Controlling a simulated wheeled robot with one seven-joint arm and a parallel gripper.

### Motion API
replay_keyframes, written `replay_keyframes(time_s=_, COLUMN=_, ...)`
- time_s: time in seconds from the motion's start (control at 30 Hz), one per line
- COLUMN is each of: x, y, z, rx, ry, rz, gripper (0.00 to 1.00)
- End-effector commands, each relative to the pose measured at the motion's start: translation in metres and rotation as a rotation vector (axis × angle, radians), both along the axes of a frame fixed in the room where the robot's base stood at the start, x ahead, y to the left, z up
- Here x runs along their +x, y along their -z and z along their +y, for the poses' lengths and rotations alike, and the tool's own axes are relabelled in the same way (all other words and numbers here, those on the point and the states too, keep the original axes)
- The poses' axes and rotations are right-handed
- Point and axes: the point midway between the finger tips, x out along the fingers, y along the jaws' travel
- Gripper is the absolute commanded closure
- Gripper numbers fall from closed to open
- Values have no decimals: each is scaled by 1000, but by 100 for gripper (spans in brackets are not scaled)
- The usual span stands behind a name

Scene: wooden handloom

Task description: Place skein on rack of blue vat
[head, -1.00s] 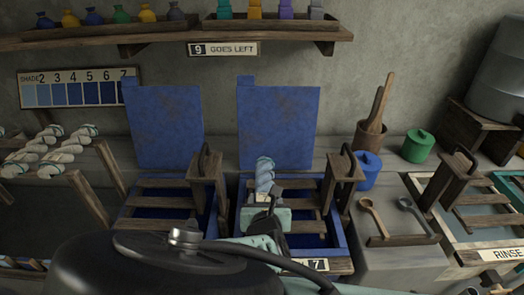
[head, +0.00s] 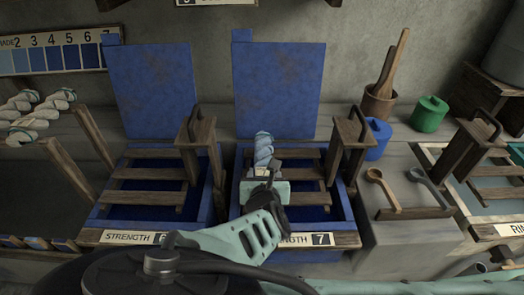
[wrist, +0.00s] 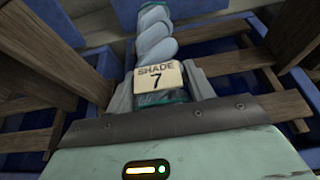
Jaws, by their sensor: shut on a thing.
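A twisted light-blue skein (head: 263,150) stands up from my gripper (head: 264,172) in the head view. The skein also shows in the wrist view (wrist: 154,32), with a tag reading "SHADE 7" (wrist: 158,77). My gripper is shut on the skein's near end. It is over the blue vat labelled 7 (head: 343,221), whose wooden slatted rack (head: 304,172) lies across the dark blue liquid. I cannot tell whether the skein touches the slats. My gripper and arm hide part of the rack and the vat's label.
A second blue vat (head: 208,205) marked "STRENGTH", its number partly hidden, stands to the left. Upright wooden posts with handles flank the racks (head: 349,137). Ladles (head: 383,188) lie to the right, and undyed skeins (head: 42,120) hang at the far left.

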Motion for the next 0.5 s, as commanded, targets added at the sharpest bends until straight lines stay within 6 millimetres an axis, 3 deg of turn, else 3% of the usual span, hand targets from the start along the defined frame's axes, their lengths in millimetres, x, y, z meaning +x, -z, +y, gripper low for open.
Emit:
replay_keyframes(time_s=0.2, x=0, y=30, z=0, rx=-1, ry=-1, rz=-2, gripper=74)
replay_keyframes(time_s=0.5, x=0, y=30, z=0, rx=1, ry=0, rz=-1, gripper=74)
